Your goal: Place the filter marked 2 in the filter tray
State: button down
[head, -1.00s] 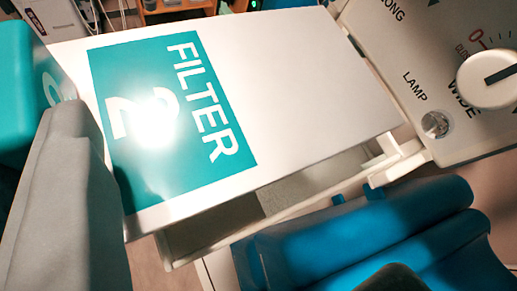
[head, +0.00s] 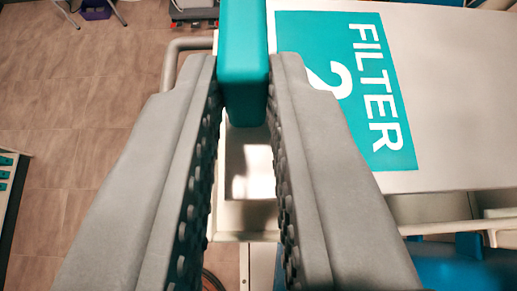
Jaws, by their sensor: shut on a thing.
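The filter marked 2 (head: 440,110) is a white plate with a teal label reading FILTER 2, at the upper right. A teal handle (head: 243,60) stands at its left edge. My gripper (head: 245,85) is shut on this handle, with one ridged grey finger on each side. The pale frame (head: 245,237) below the plate looks like the filter tray, partly hidden by my fingers. I cannot tell whether the plate rests on it or is held above it.
A pale rail (head: 185,44) curves out left of the handle. A teal-blue part (head: 465,262) lies at the lower right, below the plate. Brown tiled floor (head: 80,100) is open on the left, with a shelf edge (head: 10,190) at the far left.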

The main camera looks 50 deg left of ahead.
aim_at(258, 180)
jog(key=shift+f, duration=1.8)
jog(key=shift+w+d+f, duration=0.1)
jog(key=shift+w+f, duration=0.05)
jog(key=shift+f, duration=0.1)
jog(key=c, duration=1.4)
grip_release()
jog(key=shift+f, duration=0.15)
jog(key=shift+d+r, duration=0.2)
jog(key=shift+r, duration=0.05)
jog(key=v, duration=1.1)
jog(key=shift+s, duration=0.3)
